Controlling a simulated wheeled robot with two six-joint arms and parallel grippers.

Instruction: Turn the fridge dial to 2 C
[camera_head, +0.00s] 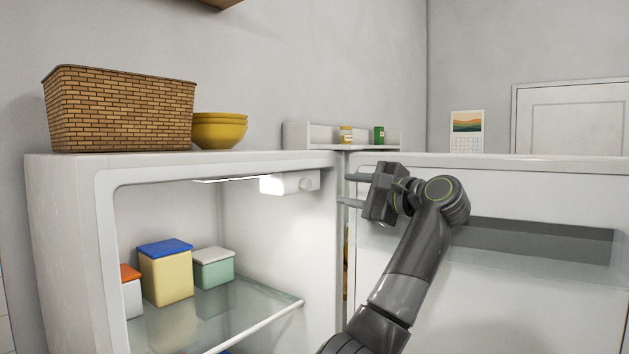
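The fridge (70,200) stands open, with its interior lit by a strip under the ceiling. A small white control box (283,184) hangs at the upper right inside. A pale round dial (307,184) seems to sit on its front; its mark and numbers are too small to read. My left gripper (343,190) is to the right of the dial, in front of the fridge's right edge, with its fingers pointing left. Its two fingers are apart with nothing between them, and it does not appear to touch the dial. My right gripper is out of view.
The open fridge door (510,190) spreads to the right, behind my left arm. Lidded containers, including a yellow one with a blue lid (167,275), stand on the glass shelf (235,325). A wicker basket (118,110) and yellow bowls (218,131) stand on top.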

